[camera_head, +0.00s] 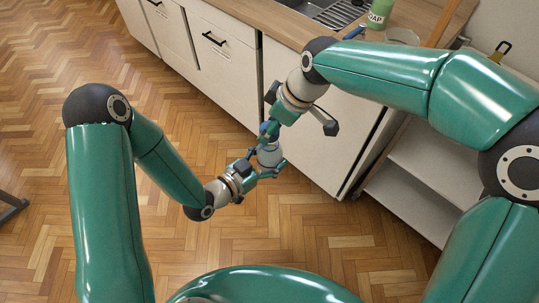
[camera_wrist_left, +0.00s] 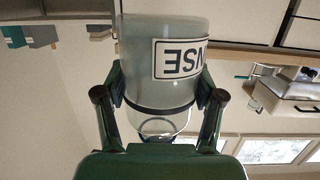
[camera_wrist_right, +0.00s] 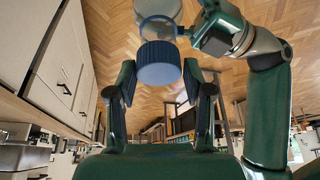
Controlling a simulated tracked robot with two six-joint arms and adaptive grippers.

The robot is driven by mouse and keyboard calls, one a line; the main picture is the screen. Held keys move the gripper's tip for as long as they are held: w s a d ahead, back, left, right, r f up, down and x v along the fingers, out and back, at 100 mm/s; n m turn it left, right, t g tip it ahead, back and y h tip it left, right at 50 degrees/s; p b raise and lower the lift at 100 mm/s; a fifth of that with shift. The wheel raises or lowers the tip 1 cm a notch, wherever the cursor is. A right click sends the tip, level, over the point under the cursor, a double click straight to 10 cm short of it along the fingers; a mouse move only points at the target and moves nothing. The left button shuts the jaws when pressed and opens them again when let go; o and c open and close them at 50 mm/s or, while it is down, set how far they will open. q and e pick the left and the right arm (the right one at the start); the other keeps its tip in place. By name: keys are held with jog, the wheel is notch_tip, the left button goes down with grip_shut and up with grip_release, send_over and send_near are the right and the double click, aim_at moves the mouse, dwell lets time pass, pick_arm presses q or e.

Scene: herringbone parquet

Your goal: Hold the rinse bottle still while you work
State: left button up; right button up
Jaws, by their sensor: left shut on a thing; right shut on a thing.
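The rinse bottle (camera_wrist_left: 140,65) is a pale grey, partly clear bottle with a white label showing the letters NSE upside down in the left wrist view. In the head view the bottle (camera_head: 269,156) is upright above the floor. My left gripper (camera_head: 264,167) is shut around its body, a finger on each side (camera_wrist_left: 160,90). A ribbed blue cap (camera_wrist_right: 159,64) is between the fingers of my right gripper (camera_wrist_right: 160,85), which is shut on it from above. The right gripper (camera_head: 270,128) is directly over the bottle. I cannot tell whether the cap is seated on the neck.
A white cabinet (camera_head: 225,80) with black handles stands close behind the grippers. On its wooden counter (camera_head: 262,22) are a sink (camera_head: 335,10) and a green soap bottle (camera_head: 379,14). Open white shelves (camera_head: 415,185) are at the right. The parquet floor (camera_head: 285,235) below is clear.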

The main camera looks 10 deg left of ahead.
aim_at(270, 154)
jog(key=shift+r, duration=0.15)
dwell(0.5)
jog(key=shift+f, duration=0.95)
jog(key=shift+f, duration=0.5)
jog(key=shift+s+m+t, duration=0.1)
jog(key=shift+m+t, duration=0.5)
jog(key=shift+m, duration=1)
jog(key=o, duration=0.7)
jog(key=shift+o, duration=0.2)
